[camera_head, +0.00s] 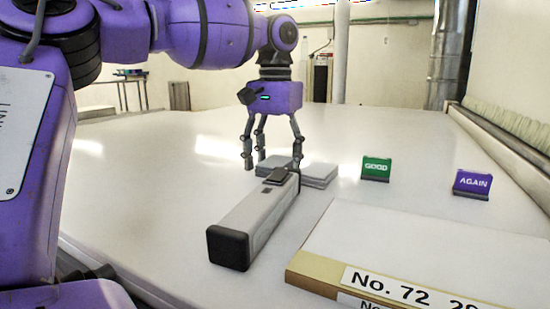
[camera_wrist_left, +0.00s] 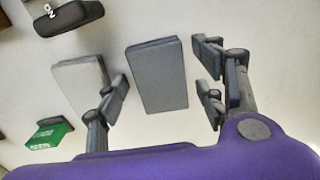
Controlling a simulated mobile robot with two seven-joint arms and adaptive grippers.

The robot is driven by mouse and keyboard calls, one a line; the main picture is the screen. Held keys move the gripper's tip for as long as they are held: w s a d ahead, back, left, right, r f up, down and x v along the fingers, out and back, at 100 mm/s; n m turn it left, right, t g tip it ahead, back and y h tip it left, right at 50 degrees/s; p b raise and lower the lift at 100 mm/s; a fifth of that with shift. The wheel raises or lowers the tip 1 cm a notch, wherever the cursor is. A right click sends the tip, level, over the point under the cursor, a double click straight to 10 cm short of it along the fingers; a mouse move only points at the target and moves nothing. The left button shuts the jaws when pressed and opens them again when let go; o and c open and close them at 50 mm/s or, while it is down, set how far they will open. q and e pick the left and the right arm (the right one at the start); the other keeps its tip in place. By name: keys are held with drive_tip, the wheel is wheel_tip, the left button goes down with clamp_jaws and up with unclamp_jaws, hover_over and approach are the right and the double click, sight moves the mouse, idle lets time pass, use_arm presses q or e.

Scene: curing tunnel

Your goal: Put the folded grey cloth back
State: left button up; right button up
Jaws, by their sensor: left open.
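My left gripper (camera_head: 270,162) points down, open, its fingers spread above and around a flat folded grey cloth (camera_head: 267,166). In the left wrist view the darker grey cloth (camera_wrist_left: 157,75) lies between the open fingers (camera_wrist_left: 165,90), with a gap to the right-hand ones. I cannot tell how high the fingertips are above the table. A second, lighter grey folded piece (camera_head: 318,173) lies just right of it; it also shows in the left wrist view (camera_wrist_left: 75,85), partly behind a finger. My right gripper is not in view.
A long grey device with black ends (camera_head: 255,220) lies close in front of the cloths. A green GOOD sign (camera_head: 376,168) and a purple AGAIN sign (camera_head: 472,184) stand to the right. A flat board with a numbered label (camera_head: 400,290) is at front right. The white table is clear behind.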

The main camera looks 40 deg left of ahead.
sight(274, 162)
use_arm(q)
wheel_tip(274, 162, up, 12)
drive_tip(key=b, duration=0.1)
drive_tip(key=shift+r, duration=0.2)
idle(0.5)
